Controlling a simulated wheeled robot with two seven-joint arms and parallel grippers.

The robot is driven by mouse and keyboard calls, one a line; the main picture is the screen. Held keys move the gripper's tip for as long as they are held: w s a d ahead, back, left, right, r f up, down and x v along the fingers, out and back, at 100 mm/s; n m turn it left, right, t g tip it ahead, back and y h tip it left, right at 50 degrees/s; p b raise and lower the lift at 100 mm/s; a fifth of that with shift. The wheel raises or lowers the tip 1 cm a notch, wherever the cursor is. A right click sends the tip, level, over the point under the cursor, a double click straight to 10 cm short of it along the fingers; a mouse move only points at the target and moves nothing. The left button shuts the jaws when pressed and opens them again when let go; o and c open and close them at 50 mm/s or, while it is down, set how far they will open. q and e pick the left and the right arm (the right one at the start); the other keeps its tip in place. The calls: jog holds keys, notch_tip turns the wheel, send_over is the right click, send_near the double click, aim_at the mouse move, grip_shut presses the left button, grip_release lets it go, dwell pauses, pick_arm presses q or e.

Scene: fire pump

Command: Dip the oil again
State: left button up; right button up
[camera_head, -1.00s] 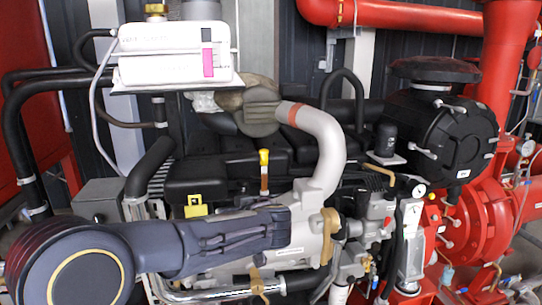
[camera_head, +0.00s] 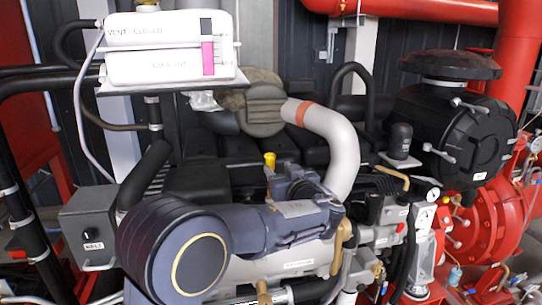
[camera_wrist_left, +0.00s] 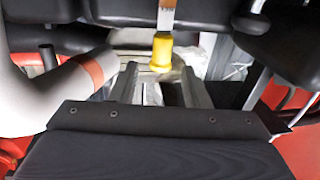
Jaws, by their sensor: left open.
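The oil dipstick's yellow handle (camera_head: 269,160) stands upright over the black engine top in the head view. It also shows in the wrist view as a yellow cap (camera_wrist_left: 161,52) on a pale stem. My left gripper (camera_head: 280,175) points toward it, just in front and below in the head view. In the wrist view my left gripper's two fingers (camera_wrist_left: 160,80) are apart, and the yellow handle lies near the line between their tips. I see no grip on it. My arm and gripper hide the lower dipstick in the head view. My right gripper is not in view.
A thick grey pipe with a red band (camera_head: 330,140) curves close to the right of my gripper. Black engine covers (camera_head: 195,182) lie behind it. A white box (camera_head: 168,50) stands at the upper left. A black round filter housing (camera_head: 455,130) is at right.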

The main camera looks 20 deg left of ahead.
aim_at(272, 161)
pick_arm(q)
jog(key=p+x, duration=0.3)
jog(key=x, duration=0.3)
jog(key=shift+r, duration=0.1)
jog(key=shift+w+a, duration=0.2)
jog(key=shift+a, duration=0.1)
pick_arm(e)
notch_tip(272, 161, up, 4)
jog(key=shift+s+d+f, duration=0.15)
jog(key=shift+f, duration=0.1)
pick_arm(q)
jog(key=shift+c, duration=0.4)
